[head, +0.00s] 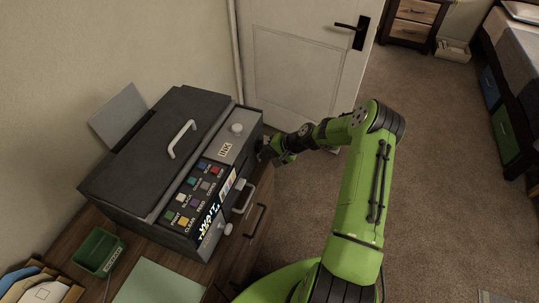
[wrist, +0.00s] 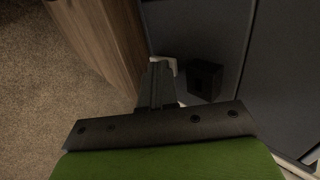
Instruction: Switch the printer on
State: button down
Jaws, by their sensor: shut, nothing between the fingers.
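The printer (head: 150,130) is a large dark grey box on the desk, with its lid down. Its sloping front panel has several coloured, labelled buttons (head: 193,195), an INK label and a lit display (head: 210,212) that reads "WAIT". My gripper (head: 266,152) is at the printer's right end, beside the side wall. In the wrist view the shut, empty fingers (wrist: 158,84) point at a dark side face, and a black square block (wrist: 205,79) sticks out just right of them. I cannot tell whether the fingers touch anything.
A green tray (head: 98,252) and a pale green sheet (head: 160,284) lie on the desk in front of the printer. A white door (head: 300,65) stands behind. Carpet (head: 440,170) to the right is open floor.

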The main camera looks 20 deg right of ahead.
jog(key=shift+a, duration=0.1)
jog(key=shift+r+p, duration=0.4)
jog(key=shift+r, duration=0.5)
